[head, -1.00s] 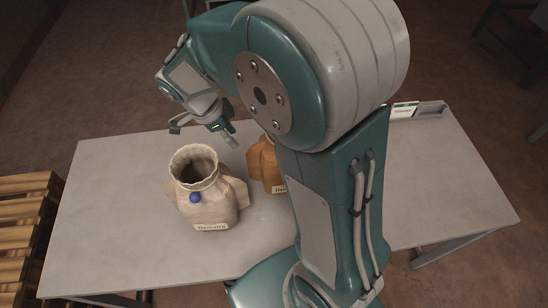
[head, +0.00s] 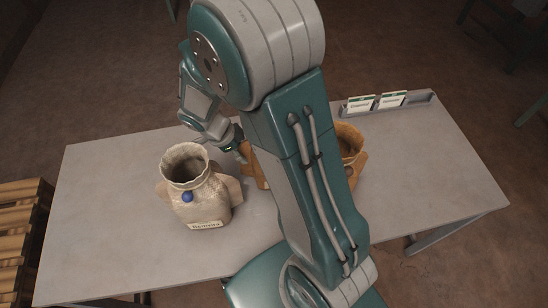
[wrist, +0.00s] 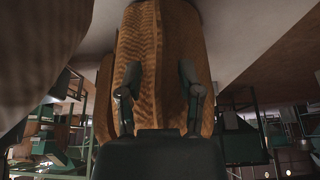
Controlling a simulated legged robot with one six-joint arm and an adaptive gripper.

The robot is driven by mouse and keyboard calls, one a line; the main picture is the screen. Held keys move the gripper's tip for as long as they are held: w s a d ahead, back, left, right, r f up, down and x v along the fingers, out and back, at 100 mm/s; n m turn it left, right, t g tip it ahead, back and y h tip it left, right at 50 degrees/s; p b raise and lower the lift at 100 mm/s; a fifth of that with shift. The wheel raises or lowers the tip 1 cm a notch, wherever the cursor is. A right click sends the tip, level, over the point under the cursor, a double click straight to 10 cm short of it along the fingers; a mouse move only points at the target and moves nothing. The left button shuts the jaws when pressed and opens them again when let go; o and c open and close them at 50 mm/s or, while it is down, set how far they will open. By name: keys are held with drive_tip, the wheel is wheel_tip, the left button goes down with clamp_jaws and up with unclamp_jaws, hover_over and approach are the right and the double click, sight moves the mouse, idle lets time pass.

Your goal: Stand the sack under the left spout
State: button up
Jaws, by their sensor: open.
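A cream sack (head: 222,203) with an open mouth, a label and a blue ball on its front stands upright on the table. A brown sack (head: 257,174) stands to its right, mostly hidden behind my arm. Another brown sack (head: 350,146) with an open top shows on the arm's other side. My gripper (wrist: 158,66) is open in the wrist view, its two fingers in front of a brown woven sack surface (wrist: 160,38); I cannot tell if they touch it. In the head view my arm partly hides the gripper (head: 236,146). No spout is recognisable.
The grey table (head: 110,185) is clear at its left and right ends. A grey holder (head: 420,98) with two white-and-green cards stands at the back right edge. Stacked wooden slats (head: 20,225) are at the far left.

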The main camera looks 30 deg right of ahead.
drive_tip(key=shift+d+f, duration=0.1)
drive_tip(key=shift+d, duration=0.15)
drive_tip(key=c, duration=0.6)
drive_tip(key=shift+a, duration=0.15)
clamp_jaws()
